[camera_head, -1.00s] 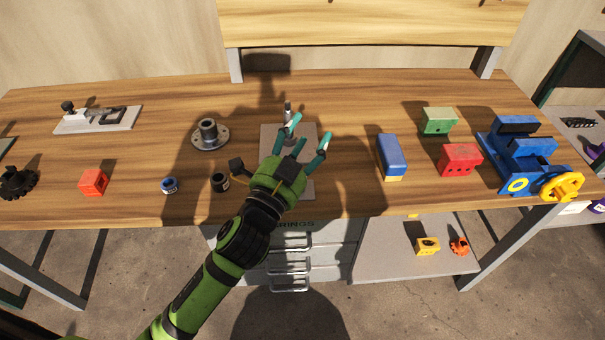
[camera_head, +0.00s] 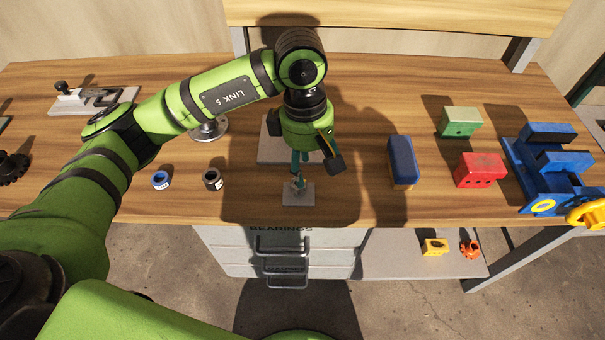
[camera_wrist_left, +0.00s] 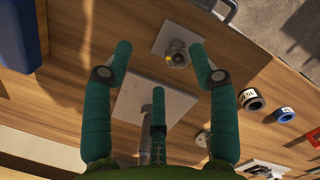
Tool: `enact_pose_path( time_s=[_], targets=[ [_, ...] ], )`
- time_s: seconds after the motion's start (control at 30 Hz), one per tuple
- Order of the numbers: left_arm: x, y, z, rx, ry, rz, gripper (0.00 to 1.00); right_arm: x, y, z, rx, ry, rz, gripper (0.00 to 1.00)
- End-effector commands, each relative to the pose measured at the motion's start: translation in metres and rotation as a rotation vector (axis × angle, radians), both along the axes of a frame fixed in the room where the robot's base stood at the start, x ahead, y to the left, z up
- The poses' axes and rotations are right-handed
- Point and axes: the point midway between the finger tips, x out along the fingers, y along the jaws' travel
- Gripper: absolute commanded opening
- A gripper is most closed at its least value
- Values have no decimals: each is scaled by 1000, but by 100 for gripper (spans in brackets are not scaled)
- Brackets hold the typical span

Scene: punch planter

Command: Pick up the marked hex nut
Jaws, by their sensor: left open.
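A small metallic hex nut (camera_wrist_left: 177,55) lies on a small pale square plate (camera_wrist_left: 163,37) in the left wrist view. In the head view the nut (camera_head: 298,187) shows small and partly covered by a fingertip, on the same plate (camera_head: 298,201) near the bench's front edge. My left gripper (camera_head: 300,168) points down just above the nut, with its teal fingers apart and nothing between them. In the left wrist view the gripper (camera_wrist_left: 160,50) has the nut near its right fingertip. I cannot see a mark clearly. My right gripper is not in view.
A larger grey plate (camera_head: 270,153) lies behind the gripper. A black ring (camera_head: 212,179) and blue ring (camera_head: 161,180) lie left; a blue block (camera_head: 403,162), red block (camera_head: 480,170), green block (camera_head: 461,122) and blue vise (camera_head: 548,165) stand right. Bench (camera_head: 350,206) is clear nearby.

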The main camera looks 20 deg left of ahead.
Motion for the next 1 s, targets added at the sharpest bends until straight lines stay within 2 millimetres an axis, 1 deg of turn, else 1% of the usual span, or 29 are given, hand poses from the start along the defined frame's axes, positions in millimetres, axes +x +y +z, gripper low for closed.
enact_pose_path(
  time_s=[0.03, 0.07, 0.17, 0.37, 0.53, 0.63, 0.73, 0.93, 0.97, 1.0],
  targets=[
    [5, 12, 3, 52, -15, 2, 59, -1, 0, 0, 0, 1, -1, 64],
    [6, 17, 3, 75, -20, 2, 59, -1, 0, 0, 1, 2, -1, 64],
    [8, 25, 0, 111, -24, 4, 59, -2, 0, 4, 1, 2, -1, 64],
    [5, 26, -19, 110, -21, 4, 59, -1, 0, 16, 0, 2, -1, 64],
    [-2, 28, -43, 109, -19, 4, 59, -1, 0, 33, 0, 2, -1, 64],
    [-1, 27, -57, 108, -22, 3, 59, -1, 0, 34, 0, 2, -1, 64],
    [0, 27, -64, 107, -25, 4, 59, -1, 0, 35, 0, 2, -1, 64],
    [0, 27, -66, 106, -25, 4, 59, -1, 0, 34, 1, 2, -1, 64],
    [0, 27, -66, 106, -26, 3, 55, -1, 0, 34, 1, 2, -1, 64],
    [0, 26, -66, 106, -26, 3, 39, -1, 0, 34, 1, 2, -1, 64]
  ],
)
